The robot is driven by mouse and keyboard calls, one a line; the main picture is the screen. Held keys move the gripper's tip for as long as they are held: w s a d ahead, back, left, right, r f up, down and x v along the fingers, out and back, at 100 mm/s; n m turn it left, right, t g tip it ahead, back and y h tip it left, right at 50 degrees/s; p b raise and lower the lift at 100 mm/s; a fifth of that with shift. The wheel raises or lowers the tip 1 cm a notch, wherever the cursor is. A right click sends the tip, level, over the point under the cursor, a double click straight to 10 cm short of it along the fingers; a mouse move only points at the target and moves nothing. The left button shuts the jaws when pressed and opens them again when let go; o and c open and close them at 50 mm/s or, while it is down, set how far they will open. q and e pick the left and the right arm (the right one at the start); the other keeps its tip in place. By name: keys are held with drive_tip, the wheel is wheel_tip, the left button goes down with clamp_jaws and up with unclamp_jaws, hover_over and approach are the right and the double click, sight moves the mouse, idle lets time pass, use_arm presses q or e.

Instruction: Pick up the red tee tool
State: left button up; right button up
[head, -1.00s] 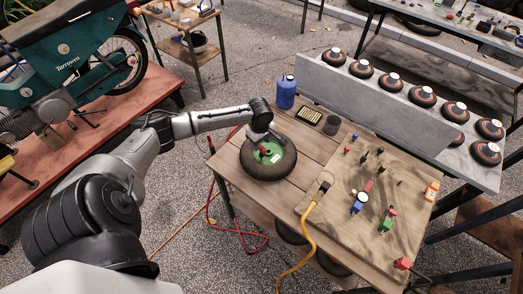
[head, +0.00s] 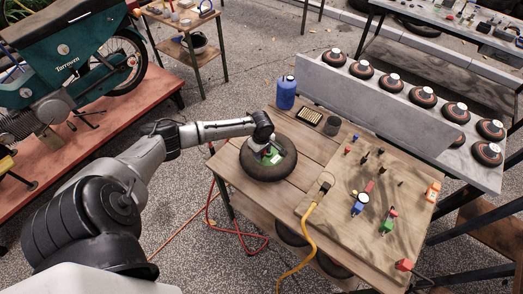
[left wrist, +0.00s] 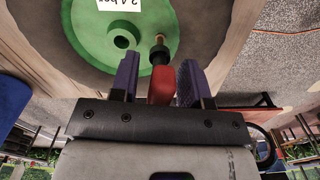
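A red piece (left wrist: 162,85) with a dark collar and brass end, likely the red tee tool, is at the green hub (left wrist: 90,30) of the wheel. My left gripper (left wrist: 159,62) has its two blue-purple fingers on either side of it. A gap shows on its left side; it lies close to the right finger, and I cannot tell whether they touch. Its full shape is hidden by the gripper. In the head view my left gripper (head: 268,155) is over the hub of the black tyre (head: 262,174), hiding the tool. My right gripper is not in view.
The tyre lies flat on the wooden table (head: 235,150). A blue canister (head: 286,93), a dark cup (head: 332,121) and a board (head: 335,205) with several small coloured fittings stand around it. A yellow hose (head: 312,225) crosses the front edge.

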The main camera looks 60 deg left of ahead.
use_arm(q)
clamp_jaws()
drive_tip(key=shift+r, duration=0.15)
drive_tip(key=shift+r, duration=0.2)
wheel_tip(320, 180, up, 4)
drive_tip(key=shift+f+p, duration=0.1)
drive_tip(key=shift+p, duration=0.3)
drive_tip(key=w+d+r+p, duration=0.4)
drive_tip(key=d+r+p, duration=0.4)
drive_tip(key=d+r, duration=0.3)
drive_tip(key=shift+r, duration=0.25)
idle(0.6)
